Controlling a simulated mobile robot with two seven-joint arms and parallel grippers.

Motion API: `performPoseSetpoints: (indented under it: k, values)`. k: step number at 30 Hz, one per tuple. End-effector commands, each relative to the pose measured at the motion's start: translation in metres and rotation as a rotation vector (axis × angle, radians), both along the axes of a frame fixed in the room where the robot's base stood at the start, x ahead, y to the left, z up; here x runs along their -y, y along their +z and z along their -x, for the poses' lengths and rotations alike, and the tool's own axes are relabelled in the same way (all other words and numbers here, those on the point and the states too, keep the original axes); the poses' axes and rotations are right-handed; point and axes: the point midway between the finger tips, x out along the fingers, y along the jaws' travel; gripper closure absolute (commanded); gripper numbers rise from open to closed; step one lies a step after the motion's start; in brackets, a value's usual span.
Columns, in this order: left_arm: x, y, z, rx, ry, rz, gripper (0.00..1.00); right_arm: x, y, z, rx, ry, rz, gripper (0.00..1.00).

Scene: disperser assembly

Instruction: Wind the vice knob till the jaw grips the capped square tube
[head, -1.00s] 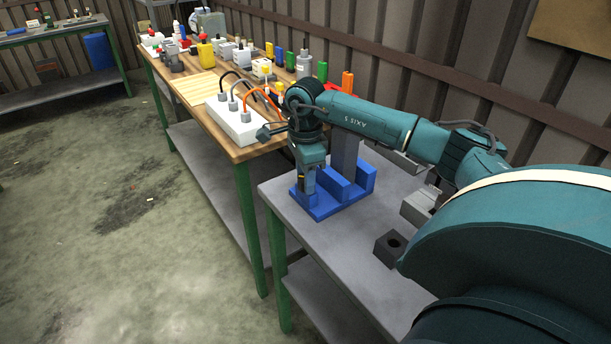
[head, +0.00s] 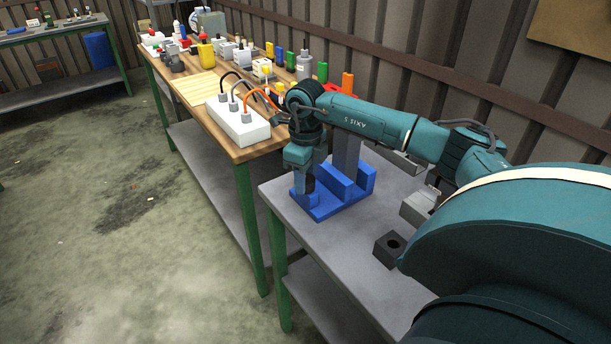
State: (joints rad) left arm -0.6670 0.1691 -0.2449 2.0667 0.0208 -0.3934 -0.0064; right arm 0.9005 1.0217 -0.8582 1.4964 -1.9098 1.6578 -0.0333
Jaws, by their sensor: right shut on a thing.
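The blue vice (head: 346,207) stands on the near grey table. The grey square tube (head: 347,154) stands upright between its blocks; my forearm hides the tube's top, so I cannot see its cap. My right gripper (head: 303,186) points down at the vice's left end, shut on the knob, a dark part (head: 309,184) mostly hidden by the fingers. Whether the jaw touches the tube is too small to tell. My left gripper is out of view.
A dark block with a round hole (head: 389,250) and a light grey part (head: 418,207) lie right of the vice. A wooden bench (head: 245,154) behind holds a white box with cables (head: 238,124) and several bottles. The grey table's front is clear.

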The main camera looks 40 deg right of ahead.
Motion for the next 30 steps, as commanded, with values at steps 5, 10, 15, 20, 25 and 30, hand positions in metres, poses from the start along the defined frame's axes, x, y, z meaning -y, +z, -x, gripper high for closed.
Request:
performPoseSetpoints:
  k: [5,10,15,20,25,30]
  values:
    - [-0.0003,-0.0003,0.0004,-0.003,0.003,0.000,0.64,0.0010,0.0008,-0.0003,0.001,-0.058,0.002,0.86]
    - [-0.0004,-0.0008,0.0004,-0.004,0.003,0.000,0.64,0.0011,0.0007,-0.0003,0.001,-0.083,0.002,0.86]
    - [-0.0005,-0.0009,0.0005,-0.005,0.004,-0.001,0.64,0.0011,0.0007,-0.0003,0.001,-0.089,0.002,0.86]
    - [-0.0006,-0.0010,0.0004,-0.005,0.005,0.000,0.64,0.0011,0.0007,-0.0003,0.001,-0.088,0.002,0.86]
    - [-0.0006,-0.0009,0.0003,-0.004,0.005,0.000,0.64,0.0011,0.0007,-0.0003,0.002,-0.088,0.002,0.56]
    - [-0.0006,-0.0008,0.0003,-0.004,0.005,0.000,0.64,0.0007,0.0004,-0.0002,0.000,-0.086,0.001,0.42]
